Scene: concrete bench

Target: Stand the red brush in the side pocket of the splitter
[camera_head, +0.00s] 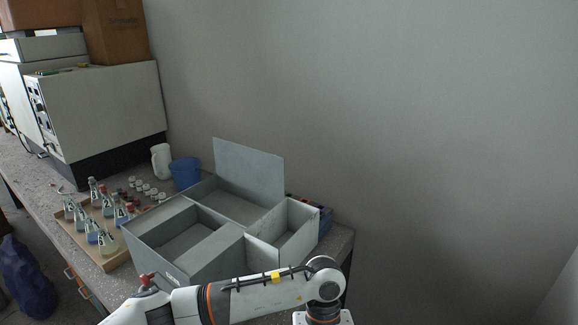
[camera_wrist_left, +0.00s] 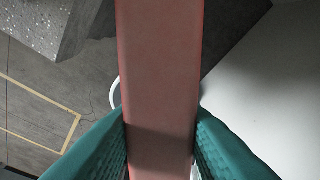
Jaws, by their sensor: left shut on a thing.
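The splitter (camera_head: 190,265) is a grey open box with several compartments on the bench. A tall panel rises at its back, and a narrow side pocket (camera_head: 308,233) lies at its right end. I see no brush in its visible compartments. In the left wrist view, my left gripper (camera_wrist_left: 161,112) has its teal fingers shut on a long flat red piece, the red brush (camera_wrist_left: 160,60). The brush runs from the top edge down between the fingers; its bristles are not visible. Neither gripper shows in the head view.
A wooden tray (camera_head: 121,260) of several flasks stands left of the splitter. A blue tub (camera_head: 186,173), a white jug (camera_head: 161,161) and small jars are behind it. A large instrument (camera_head: 105,108) fills the back left. A white arm link of mine crosses before the splitter.

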